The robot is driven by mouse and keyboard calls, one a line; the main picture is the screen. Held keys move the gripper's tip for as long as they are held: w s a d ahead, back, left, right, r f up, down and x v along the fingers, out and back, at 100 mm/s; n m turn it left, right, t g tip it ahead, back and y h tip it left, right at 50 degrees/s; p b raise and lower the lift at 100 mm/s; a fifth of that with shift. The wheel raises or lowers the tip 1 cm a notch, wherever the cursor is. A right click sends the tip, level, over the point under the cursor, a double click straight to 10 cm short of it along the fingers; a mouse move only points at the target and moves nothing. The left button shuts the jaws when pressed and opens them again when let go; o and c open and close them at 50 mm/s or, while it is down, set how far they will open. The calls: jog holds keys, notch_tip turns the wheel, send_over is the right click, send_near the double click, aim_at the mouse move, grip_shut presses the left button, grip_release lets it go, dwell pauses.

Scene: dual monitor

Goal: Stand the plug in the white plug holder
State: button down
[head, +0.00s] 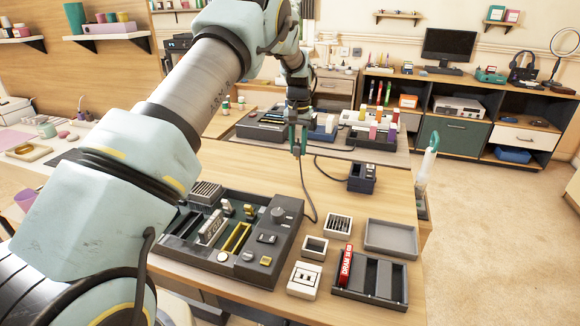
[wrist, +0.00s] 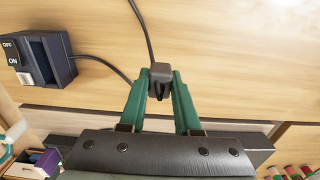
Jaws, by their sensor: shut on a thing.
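My gripper (head: 298,148) is above the wooden table, behind the dark control panel. Its green fingers are shut on the dark plug (wrist: 160,73), which shows between the fingertips in the wrist view. A black cord runs from the plug, and in the head view it hangs down toward the panel. Three small white boxes stand on the near right of the table: a slotted one (head: 338,223), one with a dark square opening (head: 314,246), and one with a socket-like top (head: 304,280). I cannot tell for sure which is the plug holder. The gripper is well behind all three.
The control panel (head: 275,244) fills the near left. A dark divided tray (head: 398,285) with a red item (head: 346,264) and a grey tray (head: 391,238) lie at right. A switch box (head: 362,178) stands right of the gripper, also in the wrist view (wrist: 60,58).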

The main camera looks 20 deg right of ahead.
jog(key=shift+f+p, duration=0.7)
jog(key=shift+f, duration=2.55)
jog(key=shift+f, duration=0.1)
jog(key=shift+f, duration=0.1)
jog(key=c, duration=0.6)
grip_release()
